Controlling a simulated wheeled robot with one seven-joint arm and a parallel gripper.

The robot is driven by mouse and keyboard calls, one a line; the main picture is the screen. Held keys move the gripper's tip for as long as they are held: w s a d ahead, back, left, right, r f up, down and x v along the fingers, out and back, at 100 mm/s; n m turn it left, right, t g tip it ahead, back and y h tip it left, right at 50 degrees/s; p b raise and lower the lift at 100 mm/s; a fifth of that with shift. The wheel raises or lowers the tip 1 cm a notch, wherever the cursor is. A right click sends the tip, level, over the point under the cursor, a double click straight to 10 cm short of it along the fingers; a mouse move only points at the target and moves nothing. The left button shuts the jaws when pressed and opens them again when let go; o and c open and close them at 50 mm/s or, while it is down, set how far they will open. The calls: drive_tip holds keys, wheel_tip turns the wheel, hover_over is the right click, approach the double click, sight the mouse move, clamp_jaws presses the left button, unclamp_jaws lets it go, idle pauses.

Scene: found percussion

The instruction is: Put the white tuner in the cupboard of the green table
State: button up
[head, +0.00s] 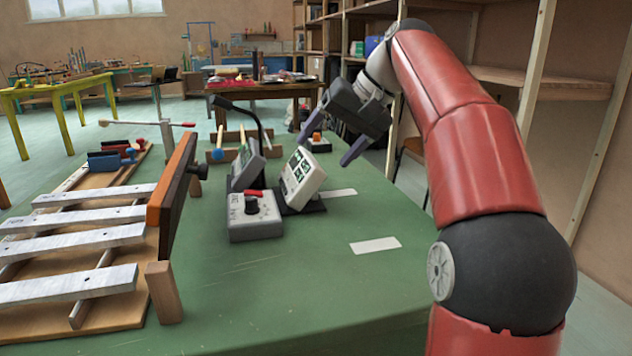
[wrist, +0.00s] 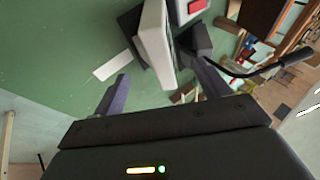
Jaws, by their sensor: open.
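The white tuner (head: 301,179), with a dark green-lit display, leans tilted on a black stand on the green table (head: 330,265). My gripper (head: 326,150) is above and just behind it, open and empty, its fingers pointing down toward it. In the wrist view the white tuner (wrist: 155,38) shows nearly edge-on, ahead of and between the two open fingertips (wrist: 161,76). I cannot tell whether a finger touches it. No cupboard opening of the green table can be made out.
A grey tuner (head: 246,166) stands close left of the white one, with a grey knobbed box (head: 255,216) in front. A metal-bar instrument (head: 75,240) and an upright orange-brown board (head: 172,192) fill the left. The table's front right is mostly clear, with white patches (head: 375,245).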

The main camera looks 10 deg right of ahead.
sight(316, 161)
drive_tip(key=shift+x, duration=1.1)
drive_tip(key=x, duration=0.1)
drive_tip(key=b+x, duration=0.2)
drive_tip(key=x, duration=0.1)
drive_tip(key=shift+w+d+f, duration=0.2)
drive_tip(key=shift+w+d, duration=0.1)
drive_tip(key=shift+w+a+f, duration=0.1)
drive_tip(key=shift+a+f, duration=0.1)
drive_tip(key=shift+a, duration=0.05)
drive_tip(key=c, duration=1.4)
drive_tip(key=shift+r, duration=0.1)
